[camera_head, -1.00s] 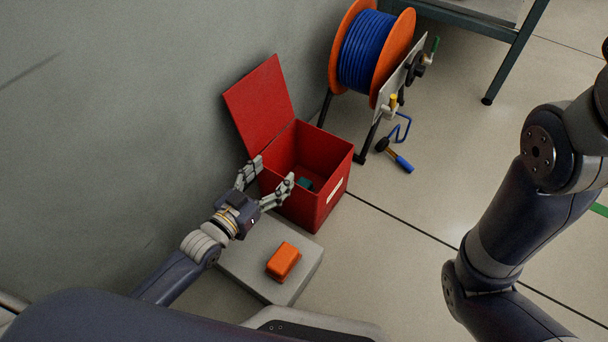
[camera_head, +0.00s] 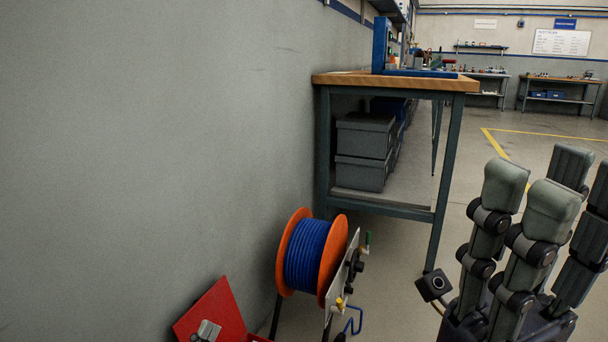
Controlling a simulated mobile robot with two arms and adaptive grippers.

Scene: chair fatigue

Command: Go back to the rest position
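My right gripper (camera_head: 556,192) is large and close at the lower right of the head view, with its grey-tipped fingers pointing up and spread apart, nothing seen between them. Most of the red box is below the picture.
A blue hose reel with orange flanges (camera_head: 306,254) stands right of the red lid. Behind it is a wood-topped workbench (camera_head: 392,82) with grey boxes (camera_head: 364,152) beneath. The grey wall (camera_head: 150,140) fills the left. Open floor (camera_head: 470,140) lies beyond the bench.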

